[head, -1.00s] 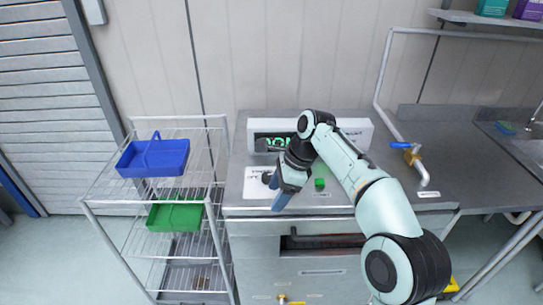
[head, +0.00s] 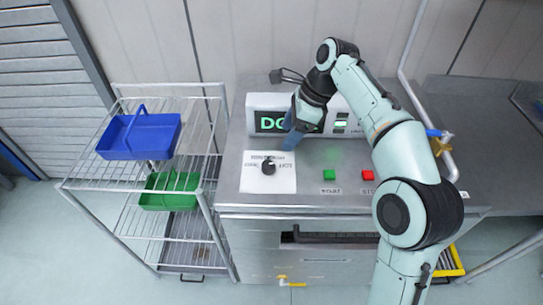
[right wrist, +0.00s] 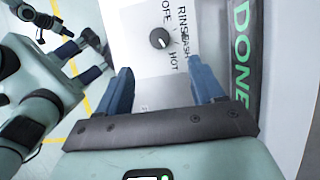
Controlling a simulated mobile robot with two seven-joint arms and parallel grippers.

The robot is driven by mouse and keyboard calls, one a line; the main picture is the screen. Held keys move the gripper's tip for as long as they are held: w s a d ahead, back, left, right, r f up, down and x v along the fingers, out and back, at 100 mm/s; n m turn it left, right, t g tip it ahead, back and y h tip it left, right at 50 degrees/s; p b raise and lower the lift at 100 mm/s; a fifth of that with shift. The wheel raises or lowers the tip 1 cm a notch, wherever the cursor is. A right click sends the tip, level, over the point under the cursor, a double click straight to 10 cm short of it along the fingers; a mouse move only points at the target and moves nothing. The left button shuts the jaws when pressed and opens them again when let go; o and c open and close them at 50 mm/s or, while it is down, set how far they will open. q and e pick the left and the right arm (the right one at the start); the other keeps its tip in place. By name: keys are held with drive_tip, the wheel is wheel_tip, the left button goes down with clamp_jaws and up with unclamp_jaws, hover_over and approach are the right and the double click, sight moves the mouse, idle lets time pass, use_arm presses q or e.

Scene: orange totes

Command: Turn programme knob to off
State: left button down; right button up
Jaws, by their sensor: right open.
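The black programme knob (head: 268,167) sits on a white label plate (head: 284,184) on the machine's top, uncovered. In the right wrist view the knob (right wrist: 159,39) lies beyond the fingertips, among the words OFF, RINSE, WASH and HOT. A pale mark on it seems to point lower right, towards HOT; I cannot be sure. My right gripper (head: 291,140) is behind and right of the knob, in front of the display; in its own view (right wrist: 164,85) its blue fingers are apart, empty and clear of the knob. My left gripper (right wrist: 80,62) shows partly at that view's left.
The display (head: 268,122) shows green letters, reading DONE in the wrist view. A green button (head: 329,175) and red button (head: 368,175) lie right of the knob. A wire rack (head: 205,110) with blue basket (head: 150,140) and green basket (head: 158,200) stands left.

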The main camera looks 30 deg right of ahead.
sight(269, 165)
drive_tip(key=b+x, duration=0.3)
drive_tip(key=x, duration=0.8)
drive_tip(key=shift+s+f, duration=0.1)
drive_tip(key=shift+f, duration=0.05)
drive_tip(key=shift+a+f, duration=0.2)
drive_tip(key=shift+f, duration=0.3)
drive_tip(key=c, duration=1)
